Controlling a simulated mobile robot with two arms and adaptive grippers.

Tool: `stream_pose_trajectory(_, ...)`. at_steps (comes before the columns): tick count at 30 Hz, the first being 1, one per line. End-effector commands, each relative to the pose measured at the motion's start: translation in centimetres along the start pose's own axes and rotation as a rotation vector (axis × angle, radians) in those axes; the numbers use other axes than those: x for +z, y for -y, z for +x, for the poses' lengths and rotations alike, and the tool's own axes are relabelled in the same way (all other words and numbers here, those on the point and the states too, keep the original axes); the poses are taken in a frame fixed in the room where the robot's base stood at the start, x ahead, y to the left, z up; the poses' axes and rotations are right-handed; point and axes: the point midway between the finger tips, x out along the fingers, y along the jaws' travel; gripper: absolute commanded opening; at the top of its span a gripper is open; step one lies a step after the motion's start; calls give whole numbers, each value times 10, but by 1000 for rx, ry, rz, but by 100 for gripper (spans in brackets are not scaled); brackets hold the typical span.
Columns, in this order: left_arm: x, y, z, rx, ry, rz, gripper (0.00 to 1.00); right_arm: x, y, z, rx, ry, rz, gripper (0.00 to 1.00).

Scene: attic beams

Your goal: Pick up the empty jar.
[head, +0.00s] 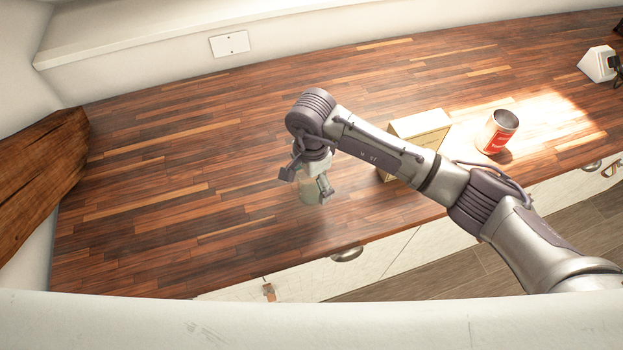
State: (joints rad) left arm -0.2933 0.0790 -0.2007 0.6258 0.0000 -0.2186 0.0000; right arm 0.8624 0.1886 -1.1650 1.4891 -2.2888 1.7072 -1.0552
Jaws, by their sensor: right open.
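The empty jar (309,195) is pale and see-through and stands on the wooden counter (190,190), near its front edge. My right gripper (306,182) is right above it, pointing down, with its fingers spread to either side of the jar's upper part. The gripper hides the jar's top, and I cannot tell whether a finger touches it. My left gripper is not in view.
A pale box (420,124) stands right of the jar, partly behind my right arm. A red-labelled can (497,132) stands farther right in a sunlit patch. A white device (598,64) is at the far right. The counter's left part is clear; a wooden beam (45,175) bounds it.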

Motion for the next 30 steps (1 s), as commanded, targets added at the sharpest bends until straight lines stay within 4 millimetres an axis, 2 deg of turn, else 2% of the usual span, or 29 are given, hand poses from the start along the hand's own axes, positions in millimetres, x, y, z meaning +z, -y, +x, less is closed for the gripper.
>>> stream_pose_trajectory(3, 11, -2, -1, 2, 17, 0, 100, 0, 0, 3, -1, -1, 0, 96)
stream_pose_trajectory(7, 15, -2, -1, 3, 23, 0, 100, 0, 0, 3, -2, -1, 0, 96)
stream_pose_trajectory(19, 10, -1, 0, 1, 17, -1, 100, 0, 0, 2, -2, 0, 0, 29)
stream_pose_trajectory(30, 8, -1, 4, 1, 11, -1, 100, 0, 1, -3, -4, 0, -2, 28)
